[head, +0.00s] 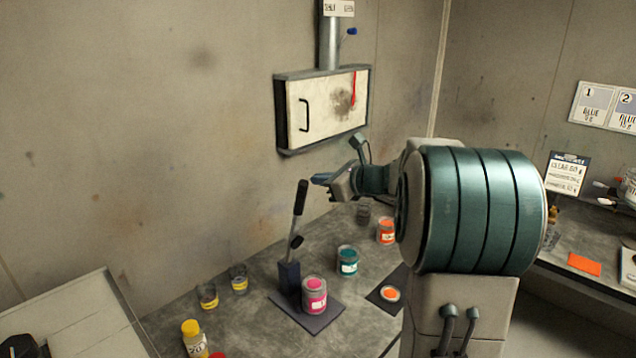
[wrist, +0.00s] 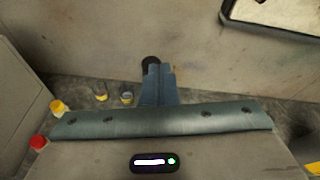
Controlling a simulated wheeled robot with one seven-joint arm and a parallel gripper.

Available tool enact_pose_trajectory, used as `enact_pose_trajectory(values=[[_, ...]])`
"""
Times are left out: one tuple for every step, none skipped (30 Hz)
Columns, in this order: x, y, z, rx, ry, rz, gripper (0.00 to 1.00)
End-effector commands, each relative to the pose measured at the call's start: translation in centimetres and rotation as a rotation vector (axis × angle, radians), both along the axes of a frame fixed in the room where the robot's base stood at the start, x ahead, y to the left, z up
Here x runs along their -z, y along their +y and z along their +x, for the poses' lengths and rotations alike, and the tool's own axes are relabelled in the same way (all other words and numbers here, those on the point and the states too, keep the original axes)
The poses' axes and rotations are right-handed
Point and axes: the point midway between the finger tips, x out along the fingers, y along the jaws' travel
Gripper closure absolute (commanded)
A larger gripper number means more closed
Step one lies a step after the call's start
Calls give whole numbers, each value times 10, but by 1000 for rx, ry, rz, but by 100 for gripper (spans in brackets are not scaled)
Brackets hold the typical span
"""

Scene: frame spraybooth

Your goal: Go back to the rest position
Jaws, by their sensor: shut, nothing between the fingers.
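My gripper (head: 322,180) is shut and empty. In the head view it is held above the grey table, pointing left, close to the top of a black-handled lever (head: 300,199). I cannot tell whether it touches the lever. In the wrist view the blue fingers (wrist: 158,84) are together, with a dark round end, probably the lever's handle, just beyond their tips. The lever rises from a dark blue block on a flat base plate (head: 322,316). A pink paint can (head: 314,296) stands on that plate beside the block.
A teal can (head: 347,261), an orange can (head: 385,232) and small jars (head: 239,279) stand on the table. A yellow-capped bottle (head: 194,338) is at the front left. A wall cabinet (head: 322,108) hangs behind my gripper. A side bench (head: 590,270) is at right.

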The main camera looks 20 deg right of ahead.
Motion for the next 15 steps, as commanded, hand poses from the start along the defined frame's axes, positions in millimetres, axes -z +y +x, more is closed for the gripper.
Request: enact_pose_trajectory(values=[[-14, -2, -2, 0, -2, -1, 100], [-18, -3, -3, -1, -2, -1, 100], [-22, -4, -5, -2, -1, -1, 100], [-23, -5, -6, -2, -3, -1, 100], [-25, -5, -7, -3, -3, -1, 100], [-29, -6, -8, -3, -2, -2, 100], [-31, -7, -8, -3, -1, -1, 100], [-33, -7, -9, -2, -1, 0, 100], [-35, -7, -10, -3, 0, -1, 100], [-36, -8, -10, -3, 0, -1, 100], [-36, -8, -10, -4, 0, -1, 100], [-37, -8, -11, -4, 0, -1, 100], [-37, -7, -11, -7, 1, -4, 100], [-36, -5, -12, -12, 1, -11, 100], [-34, -1, -15, -25, 2, -30, 100]])
